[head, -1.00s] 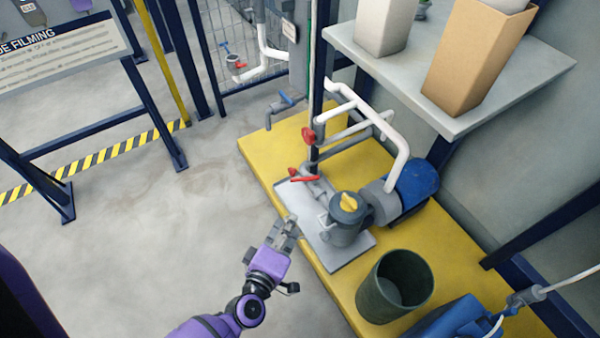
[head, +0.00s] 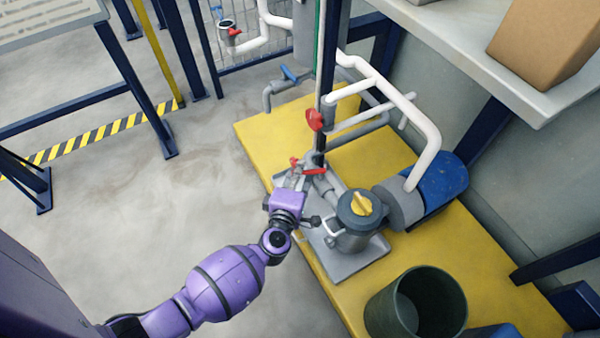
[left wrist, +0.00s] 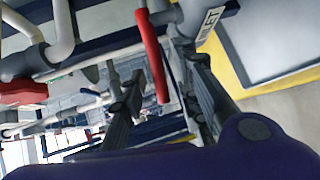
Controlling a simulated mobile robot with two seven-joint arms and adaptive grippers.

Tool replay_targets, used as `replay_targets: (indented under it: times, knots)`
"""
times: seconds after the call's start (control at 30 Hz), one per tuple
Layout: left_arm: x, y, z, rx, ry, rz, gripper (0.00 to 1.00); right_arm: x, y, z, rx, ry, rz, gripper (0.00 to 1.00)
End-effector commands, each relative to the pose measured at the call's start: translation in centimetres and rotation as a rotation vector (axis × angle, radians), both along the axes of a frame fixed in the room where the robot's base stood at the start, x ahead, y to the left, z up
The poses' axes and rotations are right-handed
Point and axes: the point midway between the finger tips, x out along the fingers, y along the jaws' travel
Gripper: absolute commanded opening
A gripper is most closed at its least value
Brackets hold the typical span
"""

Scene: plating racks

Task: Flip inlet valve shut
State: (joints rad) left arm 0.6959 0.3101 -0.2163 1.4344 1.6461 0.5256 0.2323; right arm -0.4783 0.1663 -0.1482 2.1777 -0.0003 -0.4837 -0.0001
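The inlet valve has a long red lever (left wrist: 152,55) in the left wrist view, beside a grey pipe fitting and a plate reading "INLET" (left wrist: 210,22). In the head view the red lever (head: 315,171) is at the pump's inlet pipe, left of the grey strainer pot with a yellow knob (head: 361,204). My left gripper (head: 290,180) is right at the valve and partly hides it. In the wrist view its two fingers (left wrist: 165,105) are apart, with the lever's end showing between them. I cannot tell whether they touch it. My right gripper is not in view.
Another red valve handle (head: 314,119) is on the upright pipe above. A blue-handled valve (head: 289,73) is farther back. White pipes (head: 428,130) and a blue motor (head: 445,188) stand behind the pump. A dark green bin (head: 416,306) is in front on the yellow platform (head: 490,270).

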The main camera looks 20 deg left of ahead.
Motion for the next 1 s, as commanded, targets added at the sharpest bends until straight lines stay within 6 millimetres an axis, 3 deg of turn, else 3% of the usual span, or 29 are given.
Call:
replay_targets:
  times: [0.2, 0.33, 0.57, 1.0]
  knots:
    - [0.6, 0.1, -0.1, 0.001, 0.001, 0.0, 0.29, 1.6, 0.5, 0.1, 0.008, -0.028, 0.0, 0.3]
    - [0.5, 0.1, -0.1, 0.001, 0.0, 0.0, 0.29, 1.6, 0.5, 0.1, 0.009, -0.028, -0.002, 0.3]
    - [0.5, 0.1, -0.1, 0.001, 0.0, 0.0, 0.0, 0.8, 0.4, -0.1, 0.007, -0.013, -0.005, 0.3]
    - [0.4, -0.2, 0.0, -0.006, -0.002, 0.033, 0.0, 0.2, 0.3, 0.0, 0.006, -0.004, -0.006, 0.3]
